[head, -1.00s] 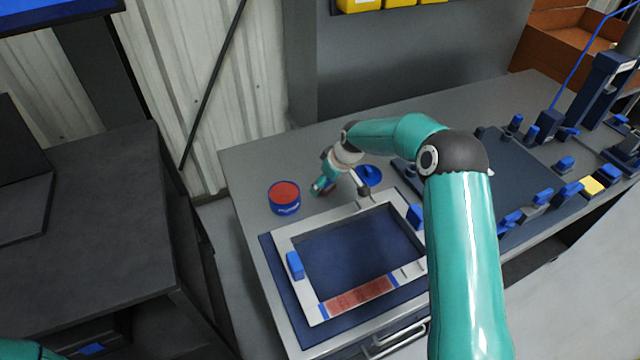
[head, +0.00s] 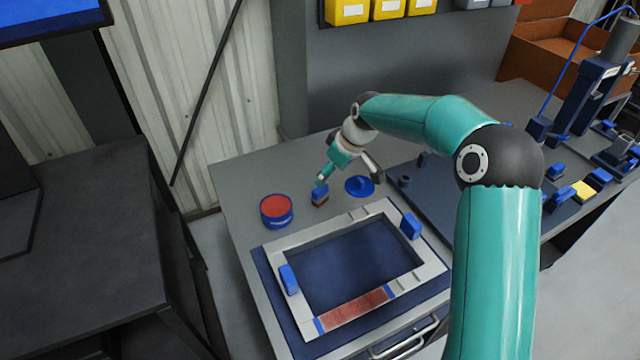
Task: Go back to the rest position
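My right arm comes in from the lower right and bends over the bench. Its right gripper (head: 349,173) hangs above the bench behind the frame, with its fingers spread apart and nothing seen between them. A small blue-topped brush-like piece with a brown lower part (head: 320,196) stands on the bench under the left finger. That fingertip overlaps its top in the picture, so I cannot tell whether they touch. My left gripper is out of view.
A blue tin with red contents (head: 276,211) and a blue lid-like disc (head: 359,187) are on the bench (head: 238,183). A pale rectangular frame (head: 281,253) with a red strip (head: 352,308) lies in front. Blue fixtures crowd the right; yellow bins (head: 347,11) hang behind.

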